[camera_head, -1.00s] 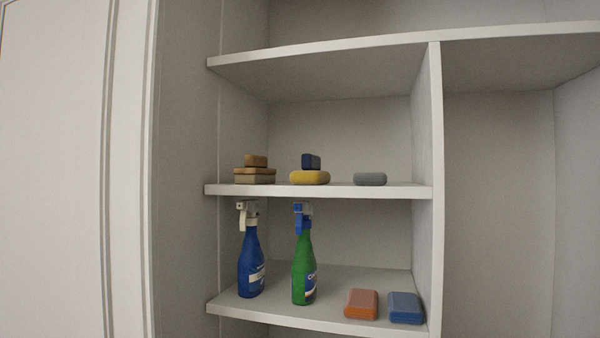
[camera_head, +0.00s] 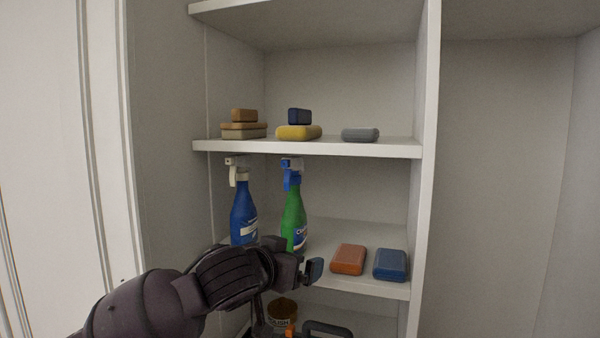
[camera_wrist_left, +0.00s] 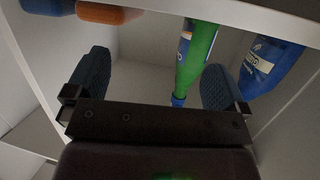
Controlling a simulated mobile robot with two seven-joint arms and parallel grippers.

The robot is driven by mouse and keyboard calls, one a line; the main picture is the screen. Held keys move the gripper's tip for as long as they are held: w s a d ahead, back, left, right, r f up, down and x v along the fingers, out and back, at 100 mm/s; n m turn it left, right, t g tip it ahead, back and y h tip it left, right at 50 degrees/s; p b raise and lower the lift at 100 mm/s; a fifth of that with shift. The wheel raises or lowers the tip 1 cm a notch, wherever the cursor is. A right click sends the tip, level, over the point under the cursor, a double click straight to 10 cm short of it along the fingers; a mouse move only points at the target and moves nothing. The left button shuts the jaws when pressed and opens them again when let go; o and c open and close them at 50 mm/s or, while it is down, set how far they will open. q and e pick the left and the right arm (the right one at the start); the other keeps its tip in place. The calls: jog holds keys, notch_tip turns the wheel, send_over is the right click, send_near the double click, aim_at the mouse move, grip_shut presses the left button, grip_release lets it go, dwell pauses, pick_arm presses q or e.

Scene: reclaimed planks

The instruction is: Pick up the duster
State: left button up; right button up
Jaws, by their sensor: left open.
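I cannot tell for certain which thing is the duster. A dark handle-like thing (camera_head: 328,328) shows partly at the bottom edge of the head view, cut off by the frame. My left gripper (camera_head: 300,268) is in front of the lower shelf, close to the green spray bottle (camera_head: 293,215), and covers part of its base. In the left wrist view my left gripper (camera_wrist_left: 153,85) has its two fingers wide apart with nothing held. The green bottle (camera_wrist_left: 196,55) appears beyond the gap between them. My right gripper is not in view.
A blue spray bottle (camera_head: 243,210), an orange block (camera_head: 348,259) and a blue block (camera_head: 390,265) stand on the lower shelf (camera_head: 345,283). Several blocks rest on the upper shelf (camera_head: 390,149). A brown tin (camera_head: 282,312) stands below. The right-hand compartment looks empty.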

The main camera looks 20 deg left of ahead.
pick_arm(q)
notch_tip(320, 180, up, 13)
jog(key=t+y, duration=0.1)
jog(key=t, duration=0.1)
jog(key=n+t+y+p, duration=0.1)
jog(key=n+t+y, duration=0.1)
jog(key=n, duration=0.1)
send_near(292, 117)
jog(key=w, duration=0.5)
jog(key=shift+d, duration=0.2)
jog(key=w, duration=0.1)
jog(key=w+p, duration=0.1)
jog(key=w, duration=0.2)
jog(key=shift+w+a+r, duration=0.1)
jog(key=shift+r, duration=0.2)
jog(key=shift+w+f+p, duration=0.15)
jog(key=shift+w+p, duration=0.2)
jog(key=shift+w, duration=0.3)
jog(key=shift+c, duration=0.2)
jog(key=c, duration=0.9)
jog(key=shift+c, duration=0.5)
